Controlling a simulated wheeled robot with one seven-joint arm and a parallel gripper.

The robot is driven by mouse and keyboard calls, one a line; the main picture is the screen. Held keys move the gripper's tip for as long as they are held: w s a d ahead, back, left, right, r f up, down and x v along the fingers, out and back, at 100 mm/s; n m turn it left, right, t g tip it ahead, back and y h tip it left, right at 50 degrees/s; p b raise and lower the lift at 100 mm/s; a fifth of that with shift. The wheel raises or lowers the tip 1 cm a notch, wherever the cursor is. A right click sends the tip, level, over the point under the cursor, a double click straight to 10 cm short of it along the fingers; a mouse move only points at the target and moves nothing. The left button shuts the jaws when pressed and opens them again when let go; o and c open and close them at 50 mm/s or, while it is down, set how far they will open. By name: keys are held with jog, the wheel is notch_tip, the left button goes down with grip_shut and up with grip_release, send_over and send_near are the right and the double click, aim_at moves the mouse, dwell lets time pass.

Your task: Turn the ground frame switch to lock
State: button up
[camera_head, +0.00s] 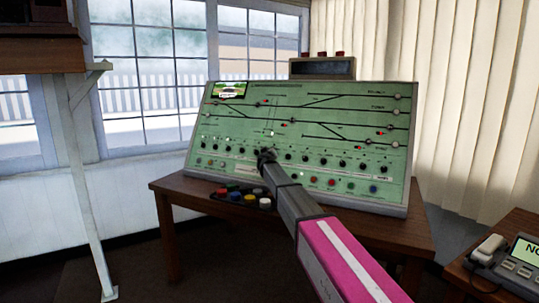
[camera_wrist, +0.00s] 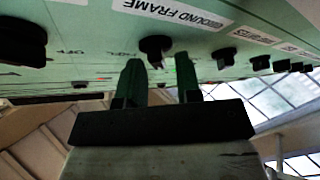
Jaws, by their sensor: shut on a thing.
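The ground frame switch (camera_wrist: 154,46) is a small black knob on the green panel, beside a white label (camera_wrist: 172,13) reading GROUND FRAME in the wrist view. My gripper (camera_wrist: 159,60) has one finger on each side of this knob, with the tips against or very near the panel. It is shut on the knob. Which way the knob points is not clear. In the head view my gripper (camera_head: 266,156) reaches the lower middle of the green control panel (camera_head: 240,120) and hides the knob there.
A row of similar black knobs (camera_head: 342,163) runs to the right, close to my gripper. Coloured buttons (camera_head: 331,182) sit below them. The panel stands on a wooden table (camera_head: 165,187) with a tray of coloured buttons (camera_head: 249,199). A phone (camera_head: 488,249) is at the lower right.

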jog(key=o, duration=0.6)
jog(key=shift+c, duration=0.2)
jog(key=shift+s, duration=0.15)
jog(key=s, duration=1)
jog(key=shift+s+a, duration=0.25)
jog(key=shift+s, duration=0.05)
jog(key=shift+s, duration=0.1)
